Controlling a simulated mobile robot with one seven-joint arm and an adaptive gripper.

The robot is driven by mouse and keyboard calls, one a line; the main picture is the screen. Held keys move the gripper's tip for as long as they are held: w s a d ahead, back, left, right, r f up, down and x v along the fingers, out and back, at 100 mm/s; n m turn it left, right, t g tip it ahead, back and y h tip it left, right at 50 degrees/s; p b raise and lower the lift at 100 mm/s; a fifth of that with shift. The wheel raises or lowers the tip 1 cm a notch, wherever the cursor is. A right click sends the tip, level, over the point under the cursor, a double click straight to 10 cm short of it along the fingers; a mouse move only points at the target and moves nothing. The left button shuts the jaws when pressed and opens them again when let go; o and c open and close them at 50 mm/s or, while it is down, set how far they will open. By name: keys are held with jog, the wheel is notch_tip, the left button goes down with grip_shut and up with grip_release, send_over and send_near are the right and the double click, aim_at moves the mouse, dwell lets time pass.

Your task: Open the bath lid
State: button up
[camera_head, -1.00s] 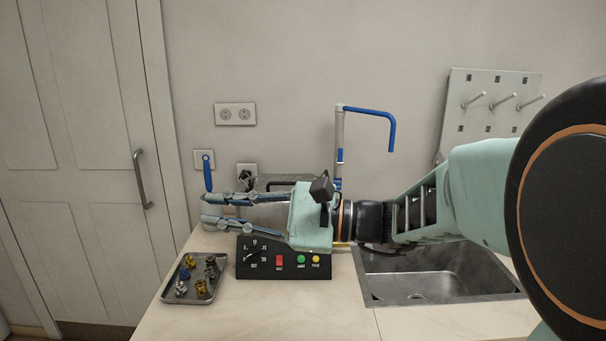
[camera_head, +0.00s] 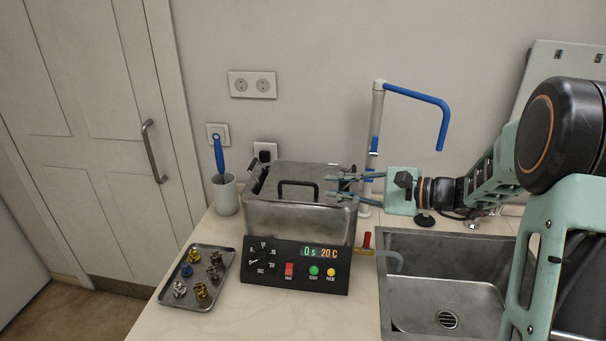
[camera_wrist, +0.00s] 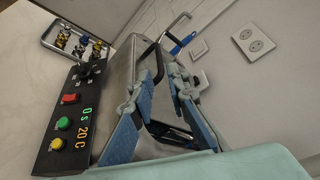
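The bath (camera_head: 295,216) is a metal box behind a black control panel (camera_head: 295,268). Its flat lid (camera_head: 318,172) is down and carries a black loop handle (camera_head: 297,184). My gripper (camera_head: 329,186) is at the right end of the lid, pointing left, with its fingertips apart and short of the loop handle. In the wrist view the blue-padded fingers (camera_wrist: 163,78) are parted and the lid handle (camera_wrist: 157,58) shows just beyond the tips. A dark bar (camera_wrist: 168,132) shows between the fingers; I cannot tell whether they touch it.
A tray (camera_head: 228,250) of small metal parts lies left of the panel. A cup (camera_head: 226,196) with a blue-handled brush stands left of the bath. A blue-tipped pipe (camera_head: 376,130) rises behind, and the sink (camera_head: 400,243) is at the right.

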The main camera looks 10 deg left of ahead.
aim_at(302, 183)
jog(key=p+x, duration=0.2)
jog(key=x, duration=0.8)
jog(key=shift+a, duration=0.3)
jog(key=shift+c, duration=0.2)
grip_shut()
